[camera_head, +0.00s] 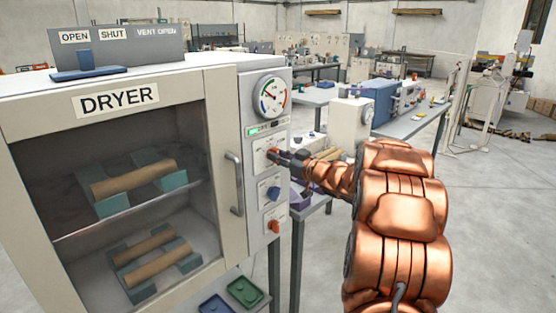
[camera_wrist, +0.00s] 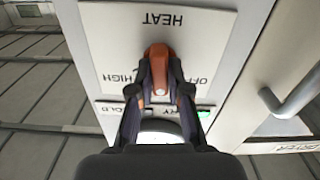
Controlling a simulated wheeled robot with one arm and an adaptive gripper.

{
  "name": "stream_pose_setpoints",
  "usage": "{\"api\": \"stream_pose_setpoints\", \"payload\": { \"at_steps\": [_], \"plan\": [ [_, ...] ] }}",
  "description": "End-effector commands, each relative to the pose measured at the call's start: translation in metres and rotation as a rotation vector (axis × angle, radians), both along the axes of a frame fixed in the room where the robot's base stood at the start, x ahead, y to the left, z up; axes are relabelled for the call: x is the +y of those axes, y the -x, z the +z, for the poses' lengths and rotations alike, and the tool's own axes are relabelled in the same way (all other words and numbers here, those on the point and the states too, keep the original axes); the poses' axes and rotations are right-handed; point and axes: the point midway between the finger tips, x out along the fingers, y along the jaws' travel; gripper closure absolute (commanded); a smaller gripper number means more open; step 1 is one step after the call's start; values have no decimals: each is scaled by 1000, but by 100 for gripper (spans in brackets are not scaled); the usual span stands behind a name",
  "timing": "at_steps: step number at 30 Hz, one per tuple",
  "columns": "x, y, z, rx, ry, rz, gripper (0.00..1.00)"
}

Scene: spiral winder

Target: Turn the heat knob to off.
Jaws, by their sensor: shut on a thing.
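The heat knob (camera_wrist: 158,58) is an orange-red lever knob on a white panel marked HEAT. In the wrist view the lettering is upside down, with HIGH left of the knob and OFF right of it. The knob's long body runs roughly up and down in that view, pointing at neither word. My gripper (camera_wrist: 159,80) is shut on the knob, one dark finger on each side. In the head view my gripper (camera_head: 275,156) reaches from the right to the upper control on the dryer's panel and hides most of the knob.
The dryer door (camera_head: 215,200) has a vertical handle (camera_head: 235,183). A round gauge (camera_head: 271,96) sits above my gripper. A blue knob (camera_head: 273,193) and an orange knob (camera_head: 274,226) sit below it. Open floor lies at the right; benches stand behind.

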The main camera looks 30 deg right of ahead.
Motion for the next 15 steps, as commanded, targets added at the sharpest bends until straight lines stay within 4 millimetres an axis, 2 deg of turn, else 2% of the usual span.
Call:
{"api": "stream_pose_setpoints", "payload": {
  "at_steps": [4, 15],
  "plan": [
    [0, 0, -5, -24, 106, -1, 100],
    [2, 1, -4, -107, 446, 0, 100]
  ]
}}
